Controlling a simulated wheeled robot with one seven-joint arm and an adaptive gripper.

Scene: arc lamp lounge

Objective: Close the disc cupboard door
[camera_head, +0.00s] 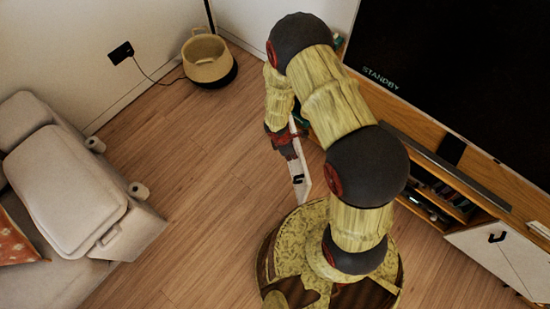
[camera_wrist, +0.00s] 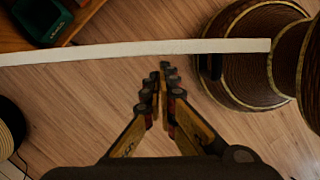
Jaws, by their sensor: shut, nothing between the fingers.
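The disc cupboard door (camera_head: 301,165) is a white panel standing open, out from the low wooden cabinet (camera_head: 415,148). Its dark handle (camera_head: 298,180) faces the sofa side. In the wrist view the door's top edge (camera_wrist: 120,49) is a long pale strip across the picture, with the handle (camera_wrist: 211,66) on the near side. My gripper (camera_wrist: 167,68) is shut and empty, its fingertips close to the door's handle-side face. I cannot tell whether they touch. In the head view my gripper (camera_head: 290,152) is beside the door, and my arm hides the hinge side and part of the cabinet.
A second white door (camera_head: 497,255) with a dark handle is at the cabinet's right. Discs or cases (camera_head: 437,190) fill an open shelf. A large screen (camera_head: 465,75) stands above. A basket (camera_head: 208,60) and grey sofa (camera_head: 65,190) are left. The wooden floor between is clear.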

